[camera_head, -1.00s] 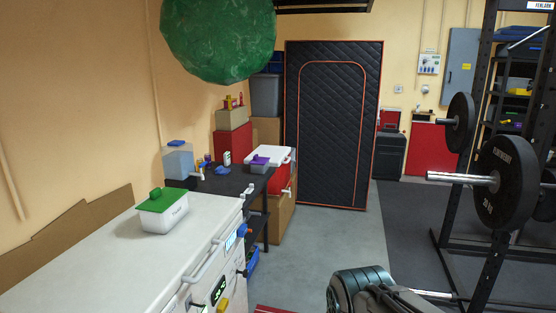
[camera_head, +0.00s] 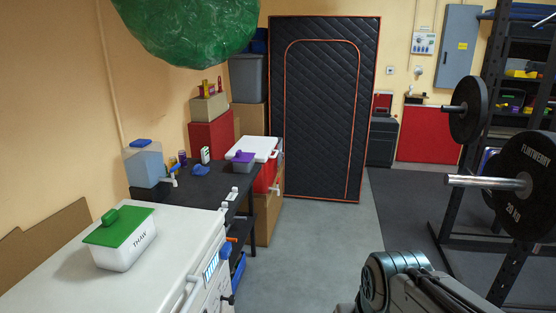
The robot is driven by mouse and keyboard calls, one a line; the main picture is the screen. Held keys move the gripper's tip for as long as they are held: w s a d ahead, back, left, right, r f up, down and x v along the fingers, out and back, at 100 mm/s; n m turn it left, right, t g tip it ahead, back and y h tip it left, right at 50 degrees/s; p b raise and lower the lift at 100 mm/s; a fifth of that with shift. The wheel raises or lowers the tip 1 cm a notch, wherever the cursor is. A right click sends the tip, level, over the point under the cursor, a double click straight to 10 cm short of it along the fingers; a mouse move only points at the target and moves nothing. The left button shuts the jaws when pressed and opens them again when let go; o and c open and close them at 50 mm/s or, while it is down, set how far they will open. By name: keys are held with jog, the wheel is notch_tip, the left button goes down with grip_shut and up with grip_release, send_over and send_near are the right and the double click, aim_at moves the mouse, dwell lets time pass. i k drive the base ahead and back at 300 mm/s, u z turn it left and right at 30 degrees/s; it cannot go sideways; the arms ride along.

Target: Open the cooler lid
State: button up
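The cooler (camera_head: 265,179) is a red box with a white lid (camera_head: 259,145). It stands on a brown cardboard box beyond the black table, near the middle of the head view. The lid looks shut. A small tub with a purple lid (camera_head: 242,162) overlaps the cooler's left front; I cannot tell whether it rests on the cooler or on the table. Part of my arm shows at the bottom right, well short of the cooler. My gripper's fingers are not in view.
A white chest (camera_head: 165,257) with a green-lidded tub (camera_head: 122,240) stands at the near left. The black table (camera_head: 208,186) holds several small items. A squat rack with weight plates (camera_head: 527,180) is on the right. Grey floor (camera_head: 310,235) is clear in the middle.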

aim_at(263, 147)
jog(key=z, duration=0.3)
jog(key=i, duration=3.1)
jog(key=u, duration=0.3)
jog(key=i, duration=1.05)
jog(key=u, duration=0.25)
